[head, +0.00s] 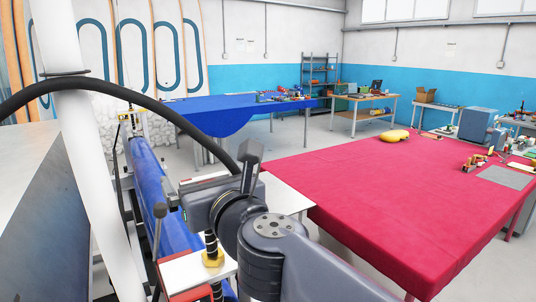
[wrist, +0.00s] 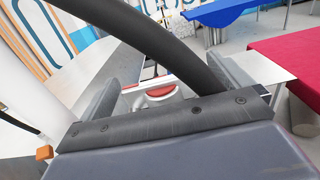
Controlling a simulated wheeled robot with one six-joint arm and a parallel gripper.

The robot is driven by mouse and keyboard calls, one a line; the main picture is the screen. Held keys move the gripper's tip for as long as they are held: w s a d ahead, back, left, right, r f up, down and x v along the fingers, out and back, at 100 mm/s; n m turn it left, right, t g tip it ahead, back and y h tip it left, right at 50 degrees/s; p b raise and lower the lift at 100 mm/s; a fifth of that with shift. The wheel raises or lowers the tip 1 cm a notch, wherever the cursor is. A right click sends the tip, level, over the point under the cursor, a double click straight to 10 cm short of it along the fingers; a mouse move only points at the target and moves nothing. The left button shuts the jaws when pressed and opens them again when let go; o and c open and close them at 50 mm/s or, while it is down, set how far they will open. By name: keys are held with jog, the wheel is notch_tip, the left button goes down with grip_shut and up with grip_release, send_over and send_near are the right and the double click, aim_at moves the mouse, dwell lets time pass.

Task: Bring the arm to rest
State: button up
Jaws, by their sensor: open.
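My gripper (wrist: 168,78) shows in the wrist view with its two grey fingers wide apart, one on each side. Nothing is held between them. A thick black hose crosses the wrist view in front of the fingers and hides part of the space there. In the head view my arm (head: 272,240) reaches in from the lower right and bends at its dark joints. Its end is near the blue roll at the left, and the fingertips cannot be made out clearly there.
A red-covered table (head: 385,200) fills the right, with a yellow object (head: 395,135) on it. A blue-covered table (head: 225,112) stands behind. A long blue roll (head: 160,195) and a white post (head: 82,150) are at the left. Grey floor shows between the tables.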

dwell(0.4)
jog(key=p+v, duration=0.4)
jog(key=v, duration=0.7)
jog(key=b+x, duration=0.4)
jog(key=x, duration=0.7)
jog(key=shift+w+f, duration=0.1)
jog(key=shift+w, duration=0.1)
jog(key=shift+s+d+n+g+y, duration=0.1)
jog(key=shift+n+g+y, duration=0.45)
jog(key=shift+y, duration=0.25)
jog(key=shift+n+g+y, duration=0.35)
jog(key=shift+n+y, duration=0.1)
jog(key=shift+y, duration=0.05)
jog(key=shift+n+g+y+p, duration=0.6)
jog(key=shift+n+g+y, duration=1.1)
jog(key=shift+g, duration=0.3)
jog(key=shift+n+g+y+p, duration=0.2)
jog(key=shift+n+g+y, duration=0.45)
jog(key=shift+n+g, duration=0.85)
jog(key=shift+n+g+y+p, duration=0.2)
jog(key=shift+n+g+y, duration=0.6)
jog(key=shift+g, duration=1.2)
jog(key=shift+n+g, duration=0.3)
jog(key=shift+g, duration=0.1)
jog(key=shift+s+d, duration=0.1)
jog(key=shift+d, duration=0.65)
